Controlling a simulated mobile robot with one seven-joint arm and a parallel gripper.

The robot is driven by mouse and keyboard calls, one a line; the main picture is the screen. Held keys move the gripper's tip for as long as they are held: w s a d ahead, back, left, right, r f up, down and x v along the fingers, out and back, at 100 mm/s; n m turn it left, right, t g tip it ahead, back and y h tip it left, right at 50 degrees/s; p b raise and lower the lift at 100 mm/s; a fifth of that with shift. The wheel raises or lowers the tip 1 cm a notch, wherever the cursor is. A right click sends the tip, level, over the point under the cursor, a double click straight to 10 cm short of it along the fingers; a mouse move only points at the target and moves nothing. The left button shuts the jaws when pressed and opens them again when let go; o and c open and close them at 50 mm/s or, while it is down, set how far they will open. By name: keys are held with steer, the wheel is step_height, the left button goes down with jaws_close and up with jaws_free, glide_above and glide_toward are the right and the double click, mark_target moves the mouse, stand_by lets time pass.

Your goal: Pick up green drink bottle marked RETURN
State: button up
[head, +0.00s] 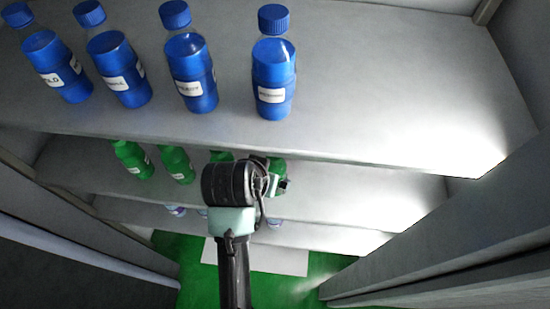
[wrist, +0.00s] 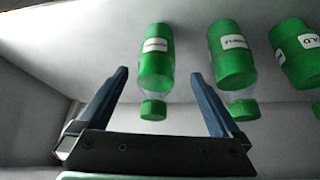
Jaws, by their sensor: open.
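Several green drink bottles stand in a row on the middle shelf. In the wrist view, which shows them upside down, one green bottle (wrist: 155,58) appears between my open fingers, its label too blurred to read. A second green bottle (wrist: 232,55) is just right of the right finger, and a third (wrist: 297,50) is at the right edge; I cannot make out RETURN on any. My gripper (wrist: 160,75) is open and empty. In the head view my arm partly hides the two right-hand green bottles, including the rightmost one (head: 278,165).
Blue bottles (head: 274,75) stand in a row on the upper shelf (head: 400,90), above my arm. Other bottles show partly on a lower shelf (head: 340,237). The middle shelf (head: 370,195) is clear right of the green bottles. Side walls bound the shelves.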

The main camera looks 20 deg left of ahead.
steer(key=shift+d+p+x, duration=0.15)
steer(key=shift+p+x, duration=0.25)
steer(key=shift+x, duration=1.25)
steer(key=shift+d+p+x, duration=0.1)
steer(key=shift+p+x, duration=0.3)
steer(key=shift+x, duration=1.2)
steer(key=shift+w, duration=0.15)
steer(key=shift+r, duration=0.1)
jaws_close()
